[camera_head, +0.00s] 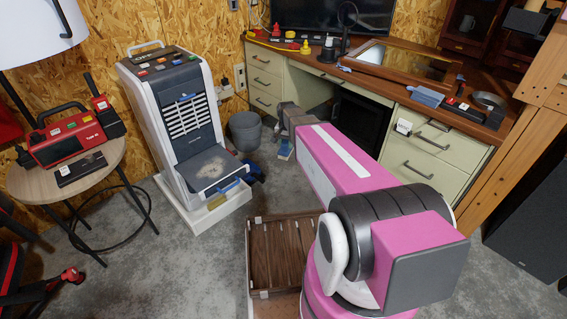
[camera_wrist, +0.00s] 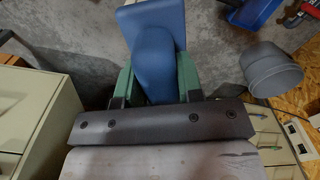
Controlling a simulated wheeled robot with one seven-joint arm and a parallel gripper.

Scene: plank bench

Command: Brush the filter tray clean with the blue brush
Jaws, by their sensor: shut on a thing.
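The filter tray (camera_head: 212,170) slides out low on the front of a white and grey air machine (camera_head: 172,115), left of centre in the head view. Pale dust lies on its top, and a blue handle is on its front edge. My gripper (camera_wrist: 155,78) has green fingers shut on the blue brush (camera_wrist: 156,50), seen from above in the wrist view. In the head view my gripper (camera_head: 284,136) is right of the tray and apart from it, with the brush (camera_head: 285,151) hanging below. The bristles are hard to make out.
A grey bucket (camera_head: 246,131) stands on the floor between the machine and the desk (camera_head: 425,168); it also shows in the wrist view (camera_wrist: 271,70). A round side table (camera_head: 85,178) stands left. A slatted wooden crate (camera_head: 281,252) is in front.

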